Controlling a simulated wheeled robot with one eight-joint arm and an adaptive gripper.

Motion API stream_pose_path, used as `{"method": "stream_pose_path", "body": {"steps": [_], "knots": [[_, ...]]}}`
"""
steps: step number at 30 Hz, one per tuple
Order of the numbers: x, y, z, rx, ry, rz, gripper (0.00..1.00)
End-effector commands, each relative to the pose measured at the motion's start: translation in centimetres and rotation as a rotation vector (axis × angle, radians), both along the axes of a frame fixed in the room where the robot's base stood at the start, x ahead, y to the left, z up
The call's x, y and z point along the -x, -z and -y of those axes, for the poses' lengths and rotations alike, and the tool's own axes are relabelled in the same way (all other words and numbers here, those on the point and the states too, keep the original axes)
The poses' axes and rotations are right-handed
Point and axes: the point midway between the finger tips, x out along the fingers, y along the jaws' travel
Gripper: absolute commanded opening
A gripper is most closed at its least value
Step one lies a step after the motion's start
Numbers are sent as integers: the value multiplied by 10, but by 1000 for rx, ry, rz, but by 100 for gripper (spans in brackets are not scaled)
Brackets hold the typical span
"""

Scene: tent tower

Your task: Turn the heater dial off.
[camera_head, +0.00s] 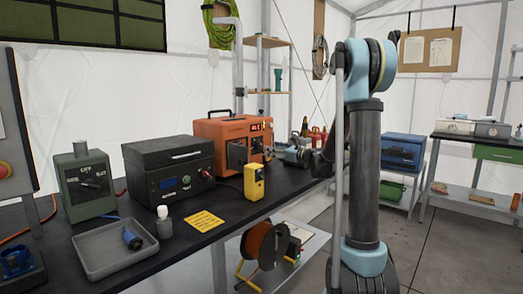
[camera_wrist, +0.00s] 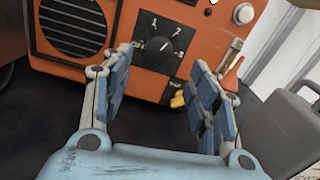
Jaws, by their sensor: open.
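The orange heater (camera_head: 222,130) stands on the black bench in the head view. In the wrist view its orange front (camera_wrist: 112,40) fills the top, with a round grille at left. The heater dial (camera_wrist: 158,44) is a dark knob on a black plate with white numbers. Its exact setting is too small to read. My gripper (camera_wrist: 161,66) is open and empty, with its two blue-padded fingers pointing at the heater front. The dial shows between and beyond the fingertips. In the head view my gripper (camera_head: 295,154) is small beside the heater's right end, partly hidden by my arm.
A yellow device (camera_head: 254,182) and a black case (camera_head: 168,170) stand left of my gripper. A green switch box (camera_head: 86,183) and a grey tray (camera_head: 112,250) are nearer. In the wrist view, a white button (camera_wrist: 244,13) and a yellow part (camera_wrist: 178,101) lie near the right finger.

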Motion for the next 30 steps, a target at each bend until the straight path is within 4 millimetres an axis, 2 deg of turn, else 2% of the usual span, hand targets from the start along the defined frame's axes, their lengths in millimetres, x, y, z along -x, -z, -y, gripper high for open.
{"method": "stream_pose_path", "body": {"steps": [3,12,18,27,28,30], "knots": [[-13,0,-18,0,-3,0,54],[-42,0,-52,0,-1,0,54],[-51,0,-62,1,0,1,54],[-52,0,-63,1,0,1,54],[-52,0,-63,1,0,1,52],[-52,0,-63,1,0,1,36]]}}
